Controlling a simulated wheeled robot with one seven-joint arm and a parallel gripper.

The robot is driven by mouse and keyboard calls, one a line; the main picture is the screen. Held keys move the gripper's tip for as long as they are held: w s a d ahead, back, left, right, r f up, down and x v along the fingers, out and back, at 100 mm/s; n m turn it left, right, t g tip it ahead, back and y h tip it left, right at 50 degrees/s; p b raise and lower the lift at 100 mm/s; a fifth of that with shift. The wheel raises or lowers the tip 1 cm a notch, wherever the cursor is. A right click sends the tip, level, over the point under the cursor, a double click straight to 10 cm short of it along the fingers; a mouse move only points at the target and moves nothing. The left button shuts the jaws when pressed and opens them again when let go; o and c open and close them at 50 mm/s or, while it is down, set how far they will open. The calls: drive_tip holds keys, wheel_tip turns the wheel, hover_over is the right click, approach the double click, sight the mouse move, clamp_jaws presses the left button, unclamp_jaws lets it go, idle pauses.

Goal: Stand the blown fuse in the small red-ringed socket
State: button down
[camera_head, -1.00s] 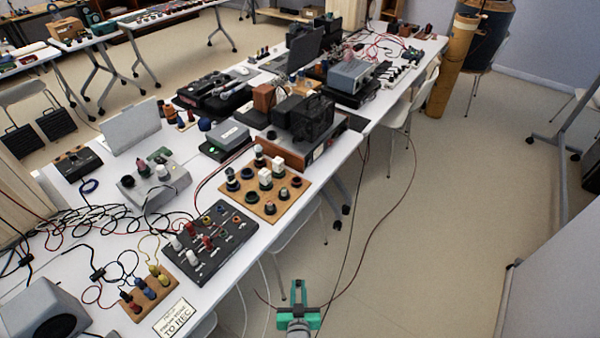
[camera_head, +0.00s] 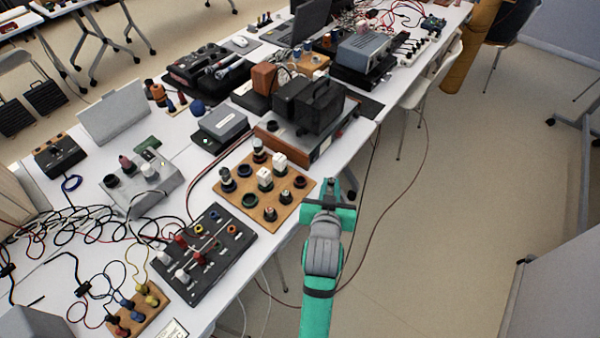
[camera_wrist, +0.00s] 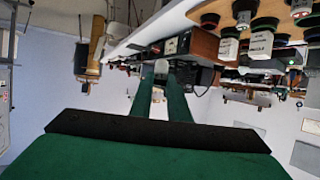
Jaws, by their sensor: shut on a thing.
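My gripper (camera_head: 330,189) is at the right of the tan socket board (camera_head: 227,203), just off the table's front edge. In the wrist view its two green fingers (camera_wrist: 162,72) are closed on a small pale thing, apparently the fuse (camera_wrist: 161,68); its far end is hard to make out. The board carries several dark round sockets, some holding upright cylinders or white blocks. Small sockets stand in its near right part, among them one with a reddish look (camera_head: 285,196); the ring colours are too small to tell surely. The held thing is apart from the board.
A black panel (camera_head: 232,254) with knobs lies left of the board. A wooden-fronted device (camera_head: 290,153) stands behind it, with dark boxes on top. Loose cables cover the left of the table (camera_head: 203,309). The floor at right (camera_head: 450,220) is clear; a white chair (camera_head: 425,82) stands farther back.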

drive_tip(key=shift+w+r, duration=0.2)
drive_tip(key=shift+r, duration=0.35)
hover_over(299, 185)
drive_tip(key=f, duration=0.8)
drive_tip(key=shift+s+d+f, duration=0.15)
drive_tip(key=shift+d+f, duration=0.2)
drive_tip(key=shift+w+a+f, duration=0.35)
drive_tip(key=shift+w+f, duration=0.1)
drive_tip(key=shift+f, duration=0.2)
drive_tip(key=shift+s+f, duration=0.2)
drive_tip(key=shift+f, duration=1.25)
drive_tip(key=c, duration=1.7)
unclamp_jaws()
drive_tip(key=shift+w, duration=0.1)
drive_tip(key=shift+r, duration=0.1)
